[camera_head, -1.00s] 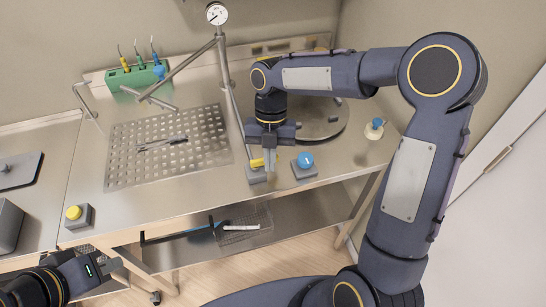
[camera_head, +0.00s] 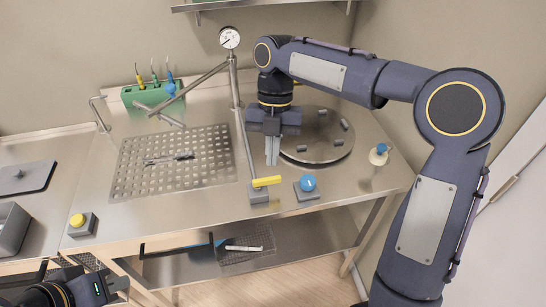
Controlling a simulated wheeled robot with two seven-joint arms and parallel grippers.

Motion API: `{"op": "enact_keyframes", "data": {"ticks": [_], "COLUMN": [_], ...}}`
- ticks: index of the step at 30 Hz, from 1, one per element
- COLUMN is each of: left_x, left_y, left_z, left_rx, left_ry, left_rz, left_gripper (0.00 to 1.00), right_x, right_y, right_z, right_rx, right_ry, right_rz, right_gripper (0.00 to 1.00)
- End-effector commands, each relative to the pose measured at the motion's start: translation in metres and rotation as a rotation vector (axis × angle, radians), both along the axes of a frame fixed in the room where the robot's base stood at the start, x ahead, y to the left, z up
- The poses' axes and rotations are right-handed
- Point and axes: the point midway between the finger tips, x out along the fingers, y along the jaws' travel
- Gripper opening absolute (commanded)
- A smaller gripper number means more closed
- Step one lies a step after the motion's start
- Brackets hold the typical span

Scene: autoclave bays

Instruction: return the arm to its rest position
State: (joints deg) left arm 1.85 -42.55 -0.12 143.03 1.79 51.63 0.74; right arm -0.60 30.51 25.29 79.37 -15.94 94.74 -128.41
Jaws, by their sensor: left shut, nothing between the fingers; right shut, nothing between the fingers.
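My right arm reaches in from the right, and its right gripper (camera_head: 272,152) points down above the steel counter, behind the yellow-handled switch (camera_head: 266,183) and near the left edge of the round lid (camera_head: 325,150). Its fingers are together with nothing between them, and it looks apart from the switch. My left gripper (camera_head: 118,287) is at the bottom left, in front of the counter's lower frame. It is shut and empty, and only part of its arm shows.
A blue button (camera_head: 307,184) and a yellow button (camera_head: 78,222) sit along the counter's front. A perforated tray area (camera_head: 200,150) holds metal tools.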

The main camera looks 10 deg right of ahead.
Motion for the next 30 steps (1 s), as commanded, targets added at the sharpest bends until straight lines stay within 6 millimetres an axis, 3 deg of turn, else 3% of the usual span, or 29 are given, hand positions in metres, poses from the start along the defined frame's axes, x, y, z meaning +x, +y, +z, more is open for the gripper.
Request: {"op": "enact_keyframes", "data": {"ticks": [10,14,17,22,30], "left_x": [0.0,0.0,0.0,0.0,0.0], "left_y": [0.0,0.0,0.0,0.0,0.0], "left_z": [0.0,0.0,0.0,0.0,0.0], "left_rx": [0.0,0.0,0.0,0.0,0.0], "left_ry": [0.0,0.0,0.0,0.0,0.0], "left_rz": [0.0,0.0,0.0,0.0,0.0], "left_gripper": [0.0,0.0,0.0,0.0,0.0], "right_x": [0.0,-0.009,-0.027,-0.078,-0.159], "right_y": [0.0,-0.008,-0.023,-0.057,-0.088], "right_z": [0.0,0.006,0.015,0.022,0.001], "right_rx": [-0.001,-0.028,-0.077,-0.124,0.036], "right_ry": [-0.001,-0.02,-0.055,-0.094,0.078], "right_rz": [-0.003,-0.11,-0.353,-1.011,-2.111], "right_gripper": [0.0,0.0,0.0,0.0,0.0]}}
